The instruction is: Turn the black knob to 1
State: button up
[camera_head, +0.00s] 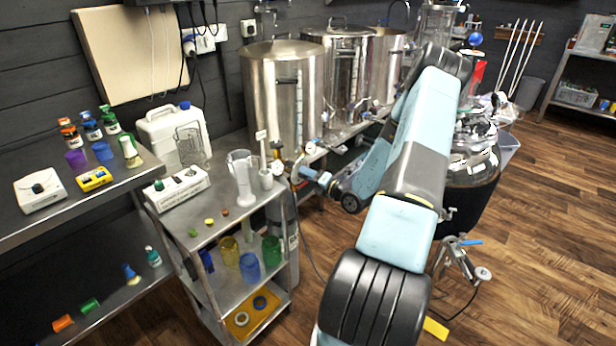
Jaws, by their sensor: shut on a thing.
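A white box-shaped device (41,190) lies on the left bench, near its front edge. A small black knob (38,188) sits on its top face. Any marks or numbers around the knob are too small to read. My arm reaches up from the bottom of the camera_head view, bends at the upper right and comes back down to a dark wrist joint left of the upper arm, in front of the kettles. My jaws cannot be made out there. The wrist is well to the right of the white device and apart from it.
A steel cart (212,232) holds a white multi-knob unit (180,188), a clear cylinder (242,178) and coloured cups. Steel kettles (272,95) with valves stand behind. Small bottles and cups crowd the left bench behind the device. Wooden floor (540,220) is free on the right.

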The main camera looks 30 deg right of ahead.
jog(key=shift+d+f+m, duration=0.1)
jog(key=shift+f+m, duration=0.05)
jog(key=shift+m, duration=1.75)
jog(key=shift+d+f+m, duration=0.1)
jog(key=shift+m, duration=1.8)
jog(key=shift+s, duration=0.1)
jog(key=o, duration=0.8)
jog(key=shift+f, duration=0.1)
jog(key=shift+c, duration=0.2)
jog(key=shift+o, duration=1.3)
jog(key=shift+a, duration=0.1)
jog(key=v, duration=1.3)
jog(key=shift+s, duration=0.3)
